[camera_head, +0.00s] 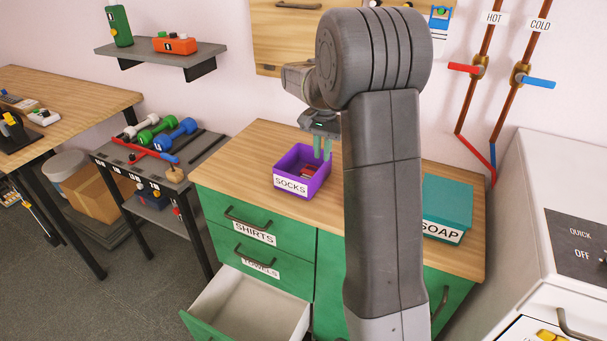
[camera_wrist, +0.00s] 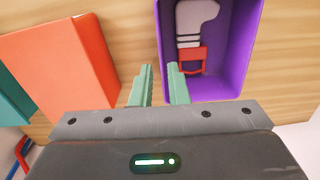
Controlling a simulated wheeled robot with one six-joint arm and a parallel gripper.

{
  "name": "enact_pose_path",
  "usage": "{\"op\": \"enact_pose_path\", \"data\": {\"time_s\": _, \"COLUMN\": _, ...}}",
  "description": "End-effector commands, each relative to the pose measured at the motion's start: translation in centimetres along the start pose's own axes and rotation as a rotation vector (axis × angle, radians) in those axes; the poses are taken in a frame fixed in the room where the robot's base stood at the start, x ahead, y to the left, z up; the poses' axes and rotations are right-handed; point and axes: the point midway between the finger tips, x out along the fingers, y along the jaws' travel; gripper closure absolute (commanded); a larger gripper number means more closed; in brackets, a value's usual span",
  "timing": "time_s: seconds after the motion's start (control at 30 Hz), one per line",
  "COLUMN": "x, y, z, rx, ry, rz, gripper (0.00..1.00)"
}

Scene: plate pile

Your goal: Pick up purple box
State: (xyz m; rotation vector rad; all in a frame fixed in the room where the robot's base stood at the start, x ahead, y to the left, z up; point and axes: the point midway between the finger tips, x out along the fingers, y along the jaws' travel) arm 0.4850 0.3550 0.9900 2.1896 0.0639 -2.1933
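The purple box (camera_head: 318,184) stands upright and open-topped on the wooden counter, with a "SOCKS" label on its front. In the wrist view the purple box (camera_wrist: 247,40) holds a grey and white sock-like item with a red part. My gripper (camera_head: 322,147) is at the box's right rim, pointing down. In the wrist view my gripper (camera_wrist: 159,68) has its two green fingers apart. The box's near side wall lines up with the gap between them, one finger over the inside and the other outside. I cannot tell whether either finger touches the wall.
A red-orange box (camera_wrist: 62,70) lies beside the purple box, hidden behind my arm in the head view. A teal "SOAP" box (camera_head: 447,200) stands to the right. The lower drawer (camera_head: 255,305) is pulled out. Bare counter (camera_head: 250,150) lies left of the purple box.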

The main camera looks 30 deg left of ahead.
Motion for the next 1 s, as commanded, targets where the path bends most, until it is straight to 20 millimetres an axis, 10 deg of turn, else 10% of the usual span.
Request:
{"op": "enact_pose_path", "data": {"time_s": 0.63, "x": 7.9, "y": 0.2, "z": -0.1, "rx": 0.0, "ry": -0.002, "rz": 0.002, "gripper": 0.85}}
{"op": "enact_pose_path", "data": {"time_s": 1.0, "x": 8.6, "y": 0.2, "z": -0.1, "rx": 0.0, "ry": 0.0, "rz": 0.0, "gripper": 0.95}}
